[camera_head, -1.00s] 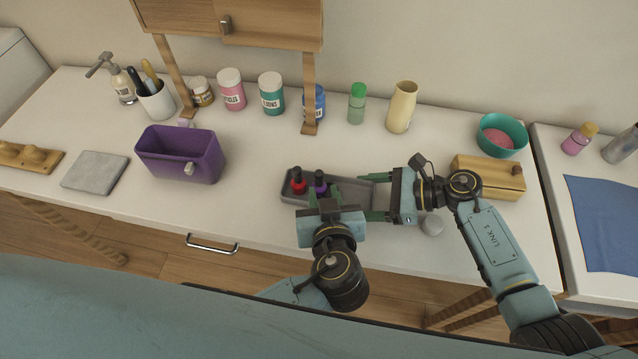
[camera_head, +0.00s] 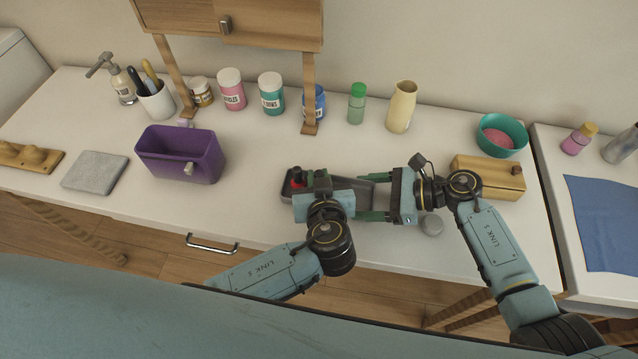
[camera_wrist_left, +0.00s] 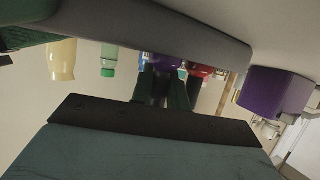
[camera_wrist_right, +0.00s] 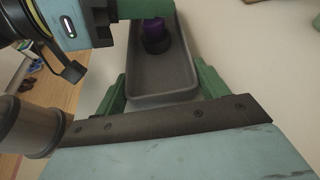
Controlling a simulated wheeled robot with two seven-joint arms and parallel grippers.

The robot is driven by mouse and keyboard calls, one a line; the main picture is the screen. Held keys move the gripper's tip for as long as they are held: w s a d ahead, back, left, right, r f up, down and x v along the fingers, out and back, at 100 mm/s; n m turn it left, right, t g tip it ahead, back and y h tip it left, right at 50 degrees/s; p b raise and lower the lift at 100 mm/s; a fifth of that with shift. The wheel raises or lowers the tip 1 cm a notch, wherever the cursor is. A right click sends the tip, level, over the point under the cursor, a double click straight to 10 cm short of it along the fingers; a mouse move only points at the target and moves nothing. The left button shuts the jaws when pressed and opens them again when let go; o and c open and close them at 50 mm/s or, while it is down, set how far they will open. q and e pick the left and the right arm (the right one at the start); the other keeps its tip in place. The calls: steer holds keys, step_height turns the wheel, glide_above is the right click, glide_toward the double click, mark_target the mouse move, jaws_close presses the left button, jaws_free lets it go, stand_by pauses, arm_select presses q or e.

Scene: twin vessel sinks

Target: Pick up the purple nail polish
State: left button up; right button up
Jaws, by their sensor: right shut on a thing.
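The purple nail polish (camera_wrist_right: 154,28) stands in the grey tray (camera_wrist_right: 165,75) in the right wrist view; my left gripper hides it in the head view. In the left wrist view the purple polish (camera_wrist_left: 165,64) shows between the fingers of my left gripper (camera_wrist_left: 163,92), which are close together at its dark cap. Whether they grip it is unclear. My left gripper (camera_head: 320,182) is over the tray's left part. My right gripper (camera_head: 374,199) is shut on the tray's right end, one finger along each side. A red nail polish (camera_head: 297,181) stands left of my left gripper.
A purple bin (camera_head: 180,158) stands to the left, a wooden box (camera_head: 488,178) to the right. A round grey object (camera_head: 432,226) lies by my right gripper. Jars and bottles, such as a green-capped bottle (camera_head: 356,105), line the back. The counter between bin and tray is clear.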

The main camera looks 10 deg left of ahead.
arm_select(q)
jaws_close()
step_height(320, 180, up, 10)
steer(key=shift+r, duration=0.1)
arm_select(e)
steer(key=o, duration=1.1)
steer(key=shift+d, duration=0.1)
steer(key=v, duration=1.2)
